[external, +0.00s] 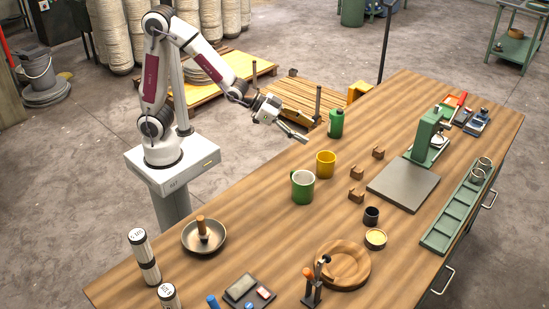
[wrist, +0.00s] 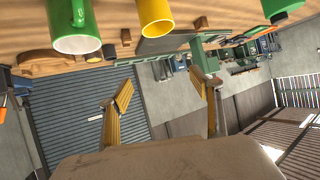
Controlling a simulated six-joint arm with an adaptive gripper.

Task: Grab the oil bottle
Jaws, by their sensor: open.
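The oil bottle (external: 336,123) is green with a dark cap and stands upright near the table's far left edge. In the wrist view a green bottle with a dark end (wrist: 281,8) shows at the top right, upside down and partly cut off. My gripper (external: 297,131) is in the air to the left of the bottle, apart from it. Its fingers (wrist: 163,87) are spread in the wrist view with nothing between them.
A yellow mug (external: 325,164) and a green mug (external: 302,187) stand in front of the bottle. Small brown blocks (external: 378,153) and a grey plate (external: 403,186) lie to the right. A green press (external: 430,135) stands behind the plate. Table beyond the bottle is clear.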

